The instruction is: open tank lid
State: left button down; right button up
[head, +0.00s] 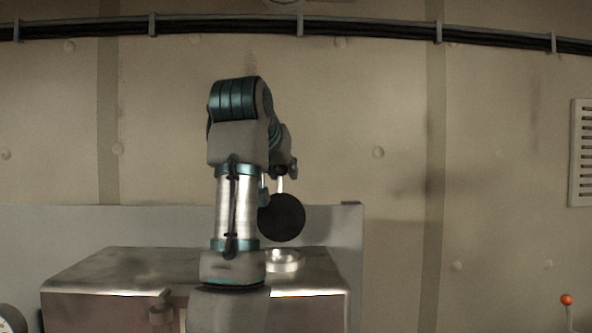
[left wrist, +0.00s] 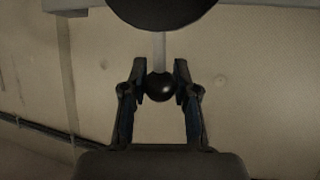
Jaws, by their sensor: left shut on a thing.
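The tank (head: 110,272) is a grey metal box with a flat top, low in the head view. A round metal filler neck (head: 284,262) stands on its top. The tank lid (head: 284,218) is a dark round disc, raised upright above the neck. It also shows as a dark edge at the top of the left wrist view (left wrist: 165,10). A pale rod runs from the lid to a black ball knob (left wrist: 160,87). My left gripper (left wrist: 160,80) is shut on the ball knob, one finger on each side. In the head view my arm hides most of this gripper.
A beige wall with a black cable run (head: 340,27) stands behind the tank. A wall vent (head: 581,152) is at the right. A lever with an orange knob (head: 566,300) stands at lower right. The space right of the tank looks clear.

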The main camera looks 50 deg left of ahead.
pick_arm(q)
jog(key=shift+w+a+f, duration=0.1)
jog(key=shift+a, duration=0.05)
jog(key=shift+f, duration=0.1)
jog(key=shift+w, duration=0.1)
pick_arm(e)
jog(key=shift+s+a, duration=0.15)
jog(key=shift+s, duration=0.45)
pick_arm(q)
jog(key=shift+f, duration=0.1)
pick_arm(e)
jog(key=shift+w, duration=0.1)
pick_arm(q)
jog(key=c, duration=0.9)
grip_release()
jog(key=shift+o, duration=0.2)
pick_arm(e)
jog(key=shift+w+d, duration=0.2)
